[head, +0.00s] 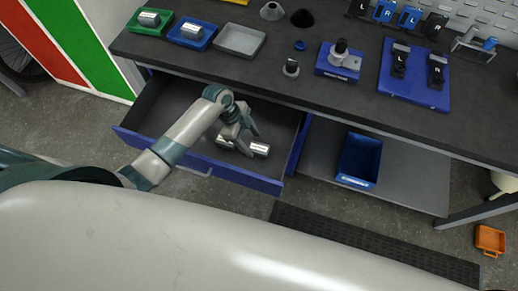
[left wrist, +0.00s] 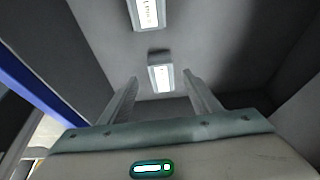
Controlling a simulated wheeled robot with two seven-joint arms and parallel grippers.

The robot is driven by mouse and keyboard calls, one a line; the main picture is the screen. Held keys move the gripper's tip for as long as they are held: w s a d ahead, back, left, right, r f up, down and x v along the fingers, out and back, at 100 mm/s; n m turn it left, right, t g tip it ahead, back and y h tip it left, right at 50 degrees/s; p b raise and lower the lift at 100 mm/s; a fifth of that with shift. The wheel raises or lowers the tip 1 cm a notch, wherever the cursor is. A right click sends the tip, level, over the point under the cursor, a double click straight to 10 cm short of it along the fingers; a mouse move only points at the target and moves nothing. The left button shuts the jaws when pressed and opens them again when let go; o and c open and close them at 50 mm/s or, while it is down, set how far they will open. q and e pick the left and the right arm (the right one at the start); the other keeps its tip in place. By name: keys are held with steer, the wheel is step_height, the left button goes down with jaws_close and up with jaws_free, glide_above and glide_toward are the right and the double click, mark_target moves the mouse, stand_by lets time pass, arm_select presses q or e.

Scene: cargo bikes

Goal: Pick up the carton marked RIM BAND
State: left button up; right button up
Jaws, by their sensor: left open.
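Two small grey cartons with white labels lie in the open blue drawer (head: 228,177). In the head view one carton (head: 260,149) is at the right and the other (head: 225,142) is to its left, partly behind my gripper. My left gripper (head: 249,141) is open, reaching down into the drawer over the cartons. In the left wrist view one carton (left wrist: 161,74) shows between the open fingers, apparently beyond their tips, and the other carton (left wrist: 147,13) is at the top edge. I cannot read which label says RIM BAND. My right gripper is out of view.
The dark workbench top (head: 290,75) overhangs the drawer. It carries a green tray (head: 149,31), a blue tray (head: 180,41), an empty grey tray (head: 240,40) and blue fixtures. A blue bin (head: 358,160) stands on the lower shelf at right. Drawer walls surround the gripper closely.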

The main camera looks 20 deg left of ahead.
mark_target(258, 147)
arm_select(q)
steer(key=shift+d+f+p, duration=0.3)
steer(key=shift+d+f, duration=0.05)
steer(key=shift+d, duration=0.05)
steer(key=p+x, duration=0.1)
steer(key=x, duration=0.1)
steer(key=shift+w+d+f, duration=0.15)
steer(key=shift+d+f, duration=0.35)
steer(key=shift+f, duration=0.4)
steer(key=c, duration=1.2)
